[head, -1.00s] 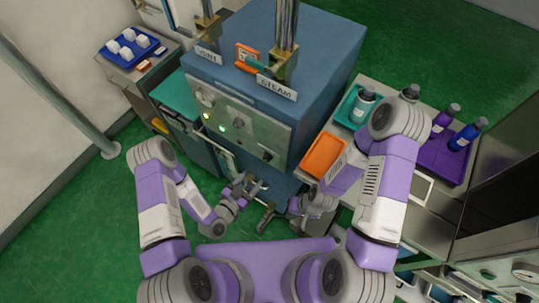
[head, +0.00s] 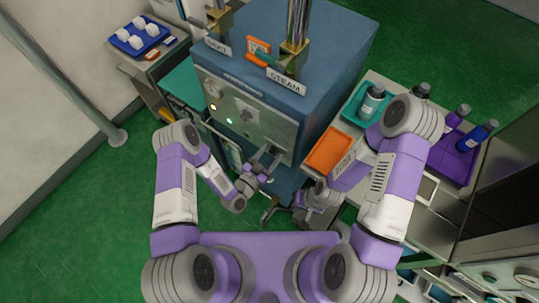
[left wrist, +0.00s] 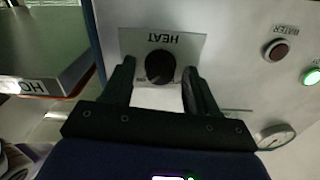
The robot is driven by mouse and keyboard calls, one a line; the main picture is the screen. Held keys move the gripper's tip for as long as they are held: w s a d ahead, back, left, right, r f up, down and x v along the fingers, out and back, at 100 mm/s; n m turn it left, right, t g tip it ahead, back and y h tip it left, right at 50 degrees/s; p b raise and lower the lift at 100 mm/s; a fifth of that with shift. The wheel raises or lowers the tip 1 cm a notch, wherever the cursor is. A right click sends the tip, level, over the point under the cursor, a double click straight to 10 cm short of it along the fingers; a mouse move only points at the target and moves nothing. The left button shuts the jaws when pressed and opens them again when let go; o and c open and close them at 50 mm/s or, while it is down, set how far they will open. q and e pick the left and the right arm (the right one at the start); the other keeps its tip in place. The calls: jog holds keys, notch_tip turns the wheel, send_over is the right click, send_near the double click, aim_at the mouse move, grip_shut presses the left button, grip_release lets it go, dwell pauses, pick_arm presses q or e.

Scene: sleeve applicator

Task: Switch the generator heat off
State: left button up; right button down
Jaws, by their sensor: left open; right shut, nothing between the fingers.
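The blue generator (head: 330,60) stands in the middle of the head view, its grey control panel (head: 270,128) facing me. In the left wrist view the round black heat knob (left wrist: 160,66) sits on a plate marked HEAT, which appears upside down. My left gripper (head: 268,160) is open at the panel's lower right part; it also shows in the left wrist view (left wrist: 159,80). Its two fingers lie on either side of the knob, with a visible gap on each side. Whether the fingertips reach knob depth is unclear. My right gripper (head: 272,212) is shut and empty, low in front of the generator.
A lit green lamp (left wrist: 312,77), a dark red WATER lamp (left wrist: 277,50) and a gauge (left wrist: 275,137) are on the panel. An orange tray (head: 328,150) and a teal tray (head: 352,112) lie on the right counter. A blue tray (head: 122,42) is at upper left.

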pick_arm(q)
jog(key=c, duration=1)
jog(key=shift+c, duration=0.2)
jog(key=n+b, duration=0.3)
jog(key=n, duration=0.1)
jog(key=shift+a+f, duration=0.1)
jog(key=shift+f, duration=0.1)
jog(key=n+b, duration=0.3)
jog(key=n, duration=0.2)
jog(key=n+b, duration=0.2)
jog(key=n, duration=0.2)
jog(key=shift+b, duration=0.35)
jog(key=shift+n+b, duration=1)
jog(key=shift+n, duration=1.5)
